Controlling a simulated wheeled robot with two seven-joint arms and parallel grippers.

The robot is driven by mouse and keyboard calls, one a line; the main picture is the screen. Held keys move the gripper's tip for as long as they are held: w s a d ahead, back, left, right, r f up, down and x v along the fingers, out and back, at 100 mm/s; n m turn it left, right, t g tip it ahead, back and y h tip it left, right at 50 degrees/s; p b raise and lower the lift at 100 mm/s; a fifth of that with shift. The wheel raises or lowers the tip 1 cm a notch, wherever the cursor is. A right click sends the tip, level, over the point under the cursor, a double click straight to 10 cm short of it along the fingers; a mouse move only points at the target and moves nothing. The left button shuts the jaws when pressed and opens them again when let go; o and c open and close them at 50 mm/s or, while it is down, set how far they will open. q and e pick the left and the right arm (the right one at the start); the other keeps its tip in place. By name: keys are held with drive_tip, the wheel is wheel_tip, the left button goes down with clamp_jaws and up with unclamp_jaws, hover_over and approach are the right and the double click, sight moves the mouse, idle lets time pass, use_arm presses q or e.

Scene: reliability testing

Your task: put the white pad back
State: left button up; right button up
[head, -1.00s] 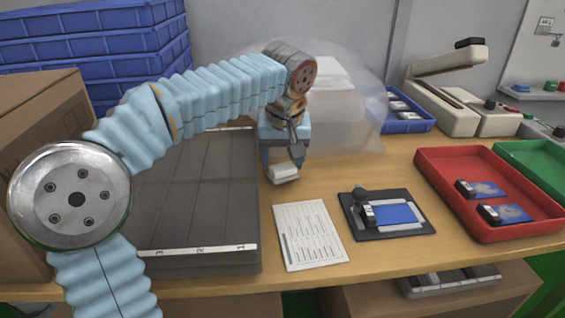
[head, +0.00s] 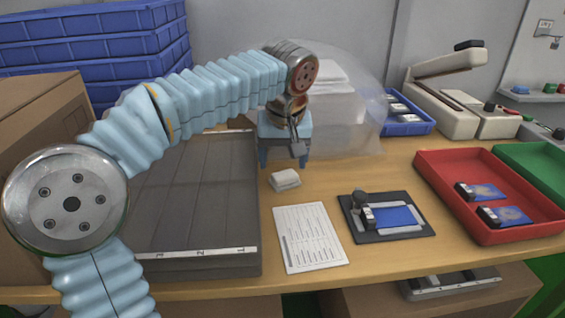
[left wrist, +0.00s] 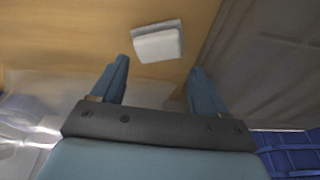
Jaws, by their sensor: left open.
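The white pad (head: 284,179) lies on the wooden table, just right of the dark grey ridged tray. It also shows in the left wrist view (left wrist: 158,43), beyond my fingertips and apart from them. My left gripper (head: 284,163) is open and empty, a little above and behind the pad in the head view. Its two blue fingers also show in the left wrist view (left wrist: 158,66). My right gripper is not in view.
The dark grey tray (head: 200,205) fills the left of the table. A printed sheet (head: 309,238), a black board with a blue card (head: 388,217) and a red tray (head: 540,216) lie to the right. A clear dome (head: 350,115) stands behind my gripper.

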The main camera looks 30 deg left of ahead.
use_arm(q)
drive_tip(key=p+v, duration=0.1)
drive_tip(key=v, duration=0.8)
drive_tip(key=shift+o, duration=0.2)
drive_tip(key=shift+r+p, duration=0.3)
drive_tip(key=n+g+h, duration=0.2)
drive_tip(key=n+g, duration=0.1)
drive_tip(key=n, duration=0.2)
hover_over(288, 178)
drive_tip(key=f, duration=0.7)
drive_tip(key=shift+a, duration=0.3)
drive_tip(key=f, duration=0.5)
drive_tip(key=shift+d+f, duration=0.3)
drive_tip(key=shift+f, duration=0.05)
drive_tip(key=shift+c, duration=0.4)
drive_tip(key=c, duration=0.8)
